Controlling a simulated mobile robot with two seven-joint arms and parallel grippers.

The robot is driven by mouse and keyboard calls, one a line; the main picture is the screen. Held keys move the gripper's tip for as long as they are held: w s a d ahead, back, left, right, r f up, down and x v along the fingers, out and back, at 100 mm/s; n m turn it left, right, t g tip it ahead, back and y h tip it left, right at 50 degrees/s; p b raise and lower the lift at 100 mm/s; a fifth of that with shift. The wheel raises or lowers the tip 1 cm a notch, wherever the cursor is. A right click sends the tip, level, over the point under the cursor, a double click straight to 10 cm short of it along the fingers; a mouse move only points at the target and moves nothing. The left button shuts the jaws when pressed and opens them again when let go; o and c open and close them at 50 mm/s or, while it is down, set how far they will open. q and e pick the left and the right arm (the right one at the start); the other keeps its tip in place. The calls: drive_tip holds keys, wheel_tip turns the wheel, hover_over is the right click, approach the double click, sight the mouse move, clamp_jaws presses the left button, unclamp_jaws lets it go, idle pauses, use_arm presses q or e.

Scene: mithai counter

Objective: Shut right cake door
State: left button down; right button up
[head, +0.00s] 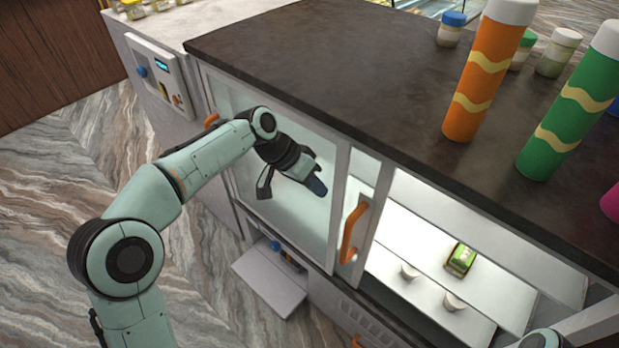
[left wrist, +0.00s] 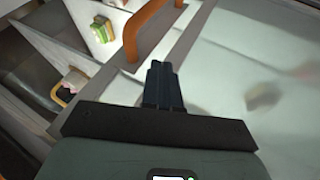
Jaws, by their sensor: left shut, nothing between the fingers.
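The display case has a sliding glass door with an orange handle (head: 352,232) on its right-hand frame. This door stands to the left, and the right part of the case is open, with its shelves (head: 400,285) showing. My left gripper (head: 318,187) is shut and empty in front of the glass, left of the handle. In the left wrist view, the shut fingers (left wrist: 162,72) point close to the handle (left wrist: 145,27), apart from it as far as I can tell. My right gripper is out of view.
Tall orange (head: 485,75) and green (head: 568,110) bottles and small jars stand on the dark countertop (head: 330,60). A second orange handle (head: 211,120) is at the case's left edge.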

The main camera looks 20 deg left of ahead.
use_arm(q)
drive_tip(key=d+f, duration=0.4)
drive_tip(key=d, duration=0.1)
drive_tip(key=shift+d, duration=0.4)
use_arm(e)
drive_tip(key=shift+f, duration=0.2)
use_arm(q)
drive_tip(key=shift+s, duration=0.1)
